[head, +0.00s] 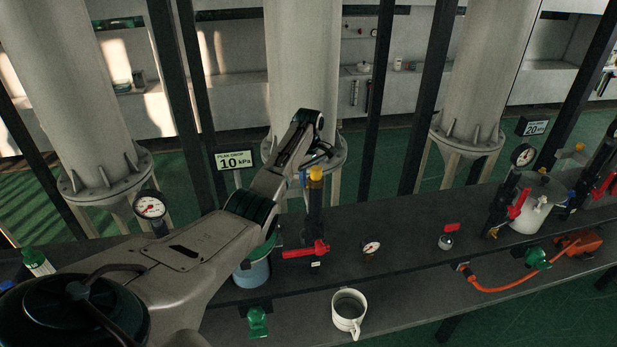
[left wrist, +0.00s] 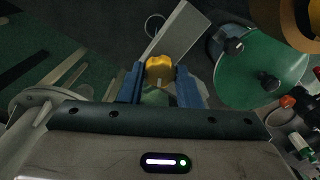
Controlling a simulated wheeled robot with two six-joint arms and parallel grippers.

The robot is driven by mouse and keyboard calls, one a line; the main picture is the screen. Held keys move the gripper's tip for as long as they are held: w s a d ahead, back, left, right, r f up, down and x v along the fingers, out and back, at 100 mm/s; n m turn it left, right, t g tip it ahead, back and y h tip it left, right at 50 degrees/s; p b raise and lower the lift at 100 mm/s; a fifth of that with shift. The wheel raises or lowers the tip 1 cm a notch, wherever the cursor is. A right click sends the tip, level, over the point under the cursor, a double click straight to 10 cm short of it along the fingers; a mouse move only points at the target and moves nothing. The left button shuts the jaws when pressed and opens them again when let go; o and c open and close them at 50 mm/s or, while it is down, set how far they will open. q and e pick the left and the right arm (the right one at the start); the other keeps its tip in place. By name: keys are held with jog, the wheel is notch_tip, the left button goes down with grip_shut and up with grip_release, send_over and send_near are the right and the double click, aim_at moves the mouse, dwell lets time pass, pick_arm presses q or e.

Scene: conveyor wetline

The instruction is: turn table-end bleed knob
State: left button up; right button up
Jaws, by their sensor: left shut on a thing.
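A yellow knob (head: 316,173) tops a dark upright fitting (head: 315,210) at the table, near the middle of the head view. In the left wrist view the yellow knob (left wrist: 159,66) sits between the two blue fingers of my left gripper (left wrist: 160,76), which is shut on it. In the head view my left gripper (head: 305,175) comes down beside the knob from the left, partly hidden by my wrist. I cannot tell how far the knob is turned. My right gripper is not in view.
A red lever (head: 306,250) sticks out low on the fitting. A blue-grey container (head: 252,273) stands left of it, partly behind my arm. A white mug (head: 347,313) stands in front. A small gauge (head: 371,248) and an orange hose (head: 510,286) lie to the right.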

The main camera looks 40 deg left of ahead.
pick_arm(q)
jog(key=shift+r, duration=0.15)
jog(key=o, duration=1)
jog(key=shift+r, duration=0.15)
notch_tip(320, 180, up, 10)
jog(key=b, duration=0.4)
jog(key=shift+r, duration=0.2)
jog(key=shift+f, duration=0.1)
